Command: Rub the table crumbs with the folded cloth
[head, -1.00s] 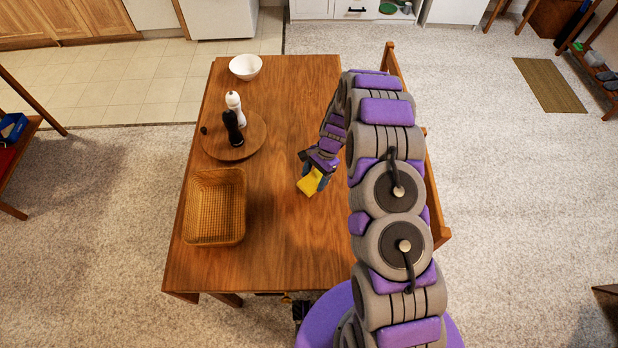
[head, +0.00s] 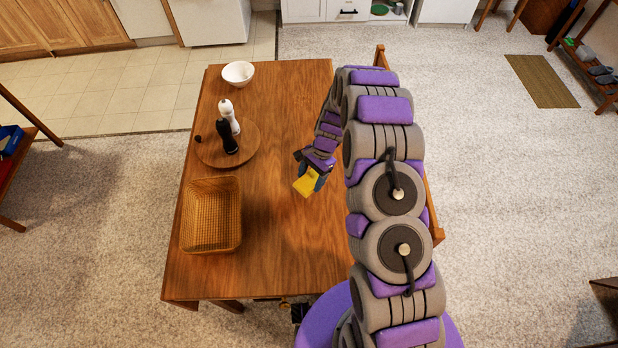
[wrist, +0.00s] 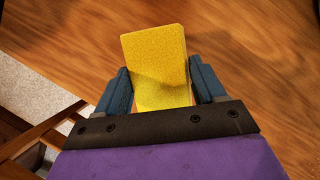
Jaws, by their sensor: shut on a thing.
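The folded cloth (head: 306,183) is a yellow block-like pad at the middle right of the wooden table (head: 290,245). My gripper (head: 311,176) is shut on it. In the wrist view the cloth (wrist: 155,55) sits between the two blue-grey fingers of my gripper (wrist: 163,90) and sticks out past their tips. The cloth is over the tabletop; whether it touches the wood I cannot tell. No crumbs can be made out in either view.
A wicker basket (head: 238,220) stands at the table's left. A round wooden board (head: 207,155) holds a white mill (head: 229,113) and a black mill (head: 227,137). A white bowl (head: 238,72) is at the far edge. A chair (head: 432,205) stands on the right. The table's centre is clear.

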